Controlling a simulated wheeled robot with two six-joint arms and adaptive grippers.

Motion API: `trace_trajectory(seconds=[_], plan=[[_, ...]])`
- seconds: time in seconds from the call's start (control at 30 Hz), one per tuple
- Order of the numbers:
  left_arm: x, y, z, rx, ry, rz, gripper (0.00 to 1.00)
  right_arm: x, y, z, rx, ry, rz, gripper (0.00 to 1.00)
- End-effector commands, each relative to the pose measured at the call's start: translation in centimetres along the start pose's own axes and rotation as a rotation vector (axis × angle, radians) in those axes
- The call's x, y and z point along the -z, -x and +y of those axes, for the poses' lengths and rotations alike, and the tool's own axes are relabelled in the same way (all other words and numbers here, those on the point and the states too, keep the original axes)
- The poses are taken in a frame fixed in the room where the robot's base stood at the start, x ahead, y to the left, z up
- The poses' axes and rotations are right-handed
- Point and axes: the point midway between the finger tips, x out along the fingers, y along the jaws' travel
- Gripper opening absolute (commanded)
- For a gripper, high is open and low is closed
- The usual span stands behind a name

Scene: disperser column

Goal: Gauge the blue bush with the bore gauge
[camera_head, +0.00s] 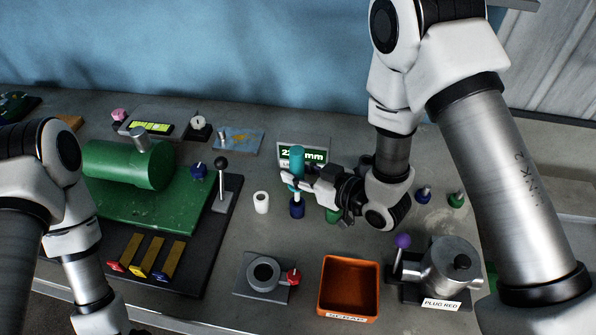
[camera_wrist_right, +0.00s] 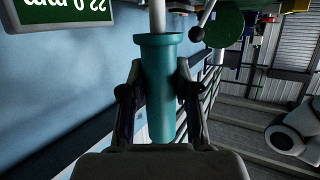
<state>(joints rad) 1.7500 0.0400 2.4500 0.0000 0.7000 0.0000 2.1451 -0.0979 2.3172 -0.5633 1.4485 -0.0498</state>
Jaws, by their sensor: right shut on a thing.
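My right gripper (camera_head: 290,178) is shut on the teal handle of the bore gauge (camera_head: 296,158), which is upright. The gripped handle also shows in the right wrist view (camera_wrist_right: 160,90), with a pale rod beyond its flange. In the head view the blue bush (camera_head: 297,210) stands on the table directly below the gauge. A pale part shows at the bush's top; I cannot tell whether the gauge tip is inside the bush. A display (camera_head: 310,155) behind the gripper is partly covered; the right wrist view shows it upside down (camera_wrist_right: 75,5), reading 22.0 mm. My left gripper is out of view.
A white bush (camera_head: 261,202) stands just left of the blue one. An orange scrap bin (camera_head: 349,288) and a grey block with a ring (camera_head: 263,274) are in front. A black lever (camera_head: 221,180) rises at the left. A green part (camera_head: 333,215) stands close under my right gripper.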

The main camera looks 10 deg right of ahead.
Motion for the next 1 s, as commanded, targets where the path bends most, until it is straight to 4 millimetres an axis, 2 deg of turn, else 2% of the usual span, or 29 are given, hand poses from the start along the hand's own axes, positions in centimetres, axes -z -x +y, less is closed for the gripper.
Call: trace_trajectory(seconds=[1.0], plan=[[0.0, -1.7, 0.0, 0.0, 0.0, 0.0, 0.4, -1.9, -0.6, 0.0, 0.0, 0.0, 0.001, 0.0]])
